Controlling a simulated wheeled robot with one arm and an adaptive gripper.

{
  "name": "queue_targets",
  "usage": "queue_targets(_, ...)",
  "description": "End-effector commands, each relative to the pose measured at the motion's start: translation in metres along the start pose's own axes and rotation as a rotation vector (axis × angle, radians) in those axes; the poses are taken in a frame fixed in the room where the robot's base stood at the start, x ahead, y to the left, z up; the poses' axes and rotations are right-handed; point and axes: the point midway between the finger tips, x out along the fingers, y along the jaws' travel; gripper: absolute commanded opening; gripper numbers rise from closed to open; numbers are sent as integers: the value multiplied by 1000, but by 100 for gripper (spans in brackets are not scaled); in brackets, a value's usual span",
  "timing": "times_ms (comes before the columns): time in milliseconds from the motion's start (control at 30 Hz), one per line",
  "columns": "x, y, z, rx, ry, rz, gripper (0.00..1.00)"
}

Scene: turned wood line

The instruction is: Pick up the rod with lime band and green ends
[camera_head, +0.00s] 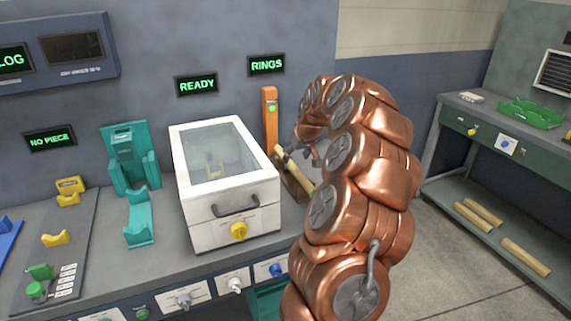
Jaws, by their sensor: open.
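A pale wooden rod (300,174) lies slanted beside the orange post, partly behind my arm. My copper arm rises on the right and curls over towards this rod. Only a small grey part of my gripper (318,153) shows beside the rod's right side, the rest being hidden by the arm. I see nothing held, and cannot tell if the gripper touches the rod. Several plain tan rods (472,217) lie on the lower shelf at right, with no coloured bands visible.
A white glass-topped box (230,205) stands left of the rod, close to it. Teal holders (138,215) and yellow cradles (56,238) are further left. A green tray (530,115) sits on the right bench.

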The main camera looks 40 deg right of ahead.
Motion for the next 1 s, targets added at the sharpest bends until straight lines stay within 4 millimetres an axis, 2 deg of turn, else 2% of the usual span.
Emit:
queue_targets(467,28,11,3,14,0,6,60)
queue_targets(900,72,14,5,10,-2,4,60)
queue_targets(1000,76,14,5,10,-1,5,60)
